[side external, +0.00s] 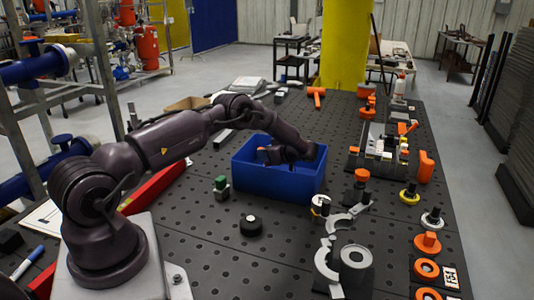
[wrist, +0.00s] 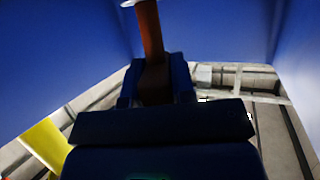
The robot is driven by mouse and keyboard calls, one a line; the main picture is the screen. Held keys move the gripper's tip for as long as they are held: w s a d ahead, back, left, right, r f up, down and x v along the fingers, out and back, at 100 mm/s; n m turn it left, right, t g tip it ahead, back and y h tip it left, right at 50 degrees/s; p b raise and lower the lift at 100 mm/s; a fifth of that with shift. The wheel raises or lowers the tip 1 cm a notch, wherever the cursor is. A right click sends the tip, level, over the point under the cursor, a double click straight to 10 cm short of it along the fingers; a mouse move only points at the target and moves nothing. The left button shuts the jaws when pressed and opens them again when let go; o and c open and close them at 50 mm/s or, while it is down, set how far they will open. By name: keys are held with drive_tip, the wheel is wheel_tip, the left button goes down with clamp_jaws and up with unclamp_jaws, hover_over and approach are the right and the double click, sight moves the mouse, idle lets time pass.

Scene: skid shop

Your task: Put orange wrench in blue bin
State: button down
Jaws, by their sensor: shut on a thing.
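The blue bin (side external: 277,183) stands on the dark perforated table. My gripper (side external: 266,154) is low at the bin's opening, its end inside or just over the rim. In the wrist view my gripper (wrist: 153,82) is shut on the orange wrench (wrist: 151,35), whose shaft runs up from between the fingers out of the top of the picture. Blue bin walls (wrist: 55,60) fill both sides of that view. In the side view only a small orange patch shows by my fingers; most of the wrench is hidden, and I cannot tell whether it touches the bin.
A fixture with orange parts (side external: 383,148) stands further right. An orange T-shaped piece (side external: 317,95) lies behind.

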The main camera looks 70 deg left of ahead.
drive_tip(key=c, duration=1)
unclamp_jaws()
drive_tip(key=shift+f, duration=0.1)
drive_tip(key=shift+o, duration=0.2)
